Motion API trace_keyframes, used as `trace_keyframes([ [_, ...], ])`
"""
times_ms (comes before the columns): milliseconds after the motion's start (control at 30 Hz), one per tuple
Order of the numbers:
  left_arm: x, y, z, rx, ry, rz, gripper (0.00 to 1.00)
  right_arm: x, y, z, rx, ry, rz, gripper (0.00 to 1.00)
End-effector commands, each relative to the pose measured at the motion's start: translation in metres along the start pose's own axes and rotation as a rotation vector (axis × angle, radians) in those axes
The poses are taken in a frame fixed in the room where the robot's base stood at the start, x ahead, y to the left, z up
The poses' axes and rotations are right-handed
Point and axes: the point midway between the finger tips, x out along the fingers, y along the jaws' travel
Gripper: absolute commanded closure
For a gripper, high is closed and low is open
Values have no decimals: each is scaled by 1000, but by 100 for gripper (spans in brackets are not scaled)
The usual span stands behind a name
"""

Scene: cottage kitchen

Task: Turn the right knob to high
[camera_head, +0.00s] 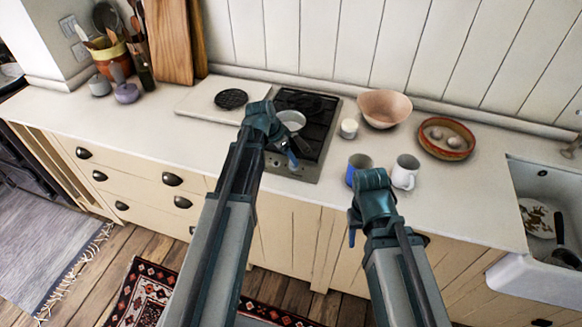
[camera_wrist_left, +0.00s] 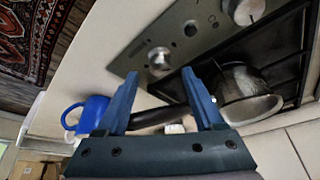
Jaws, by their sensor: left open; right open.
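The hob (camera_head: 311,172) is set in the worktop, with its metal control panel along the front. In the left wrist view, the right knob (camera_wrist_left: 159,58) is a round silver knob on the panel (camera_wrist_left: 150,35), on the side nearer the blue mug. The other knob (camera_wrist_left: 245,11) is at the top edge. My left gripper (camera_wrist_left: 160,86) is open, its two blue fingers pointing towards the right knob, with no visible contact. In the head view, my left gripper (camera_head: 291,156) hides much of the panel. My right gripper (camera_head: 352,228) is open and empty in front of the counter edge.
A saucepan (camera_head: 291,120) sits on the hob; its dark handle (camera_wrist_left: 150,118) passes behind my left fingers. A blue mug (camera_head: 356,163), white mug (camera_head: 405,172), small white jar (camera_head: 348,129) and pink bowl (camera_head: 385,107) stand right of the hob.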

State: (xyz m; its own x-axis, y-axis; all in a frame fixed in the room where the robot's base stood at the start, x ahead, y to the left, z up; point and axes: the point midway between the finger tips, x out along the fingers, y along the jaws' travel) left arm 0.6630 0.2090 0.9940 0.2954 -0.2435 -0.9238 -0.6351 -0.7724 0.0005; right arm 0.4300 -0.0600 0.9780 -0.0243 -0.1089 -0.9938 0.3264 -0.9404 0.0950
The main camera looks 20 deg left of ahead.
Motion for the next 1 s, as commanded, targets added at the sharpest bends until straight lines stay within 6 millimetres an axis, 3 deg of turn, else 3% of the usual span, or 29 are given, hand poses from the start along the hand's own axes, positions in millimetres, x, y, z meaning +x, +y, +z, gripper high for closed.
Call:
trace_keyframes([
  [33,15,-1,2,1,0,0,31,14,-1,-1,0,0,0,50],
  [200,31,0,1,1,0,0,31,29,-3,-2,0,0,0,50],
  [567,33,0,0,0,0,0,31,30,-3,-2,0,0,0,50],
  [933,33,0,0,0,0,0,97,30,-3,-2,0,0,0,50],
  [1000,33,0,0,0,0,0,100,30,-3,-2,0,0,0,50],
])
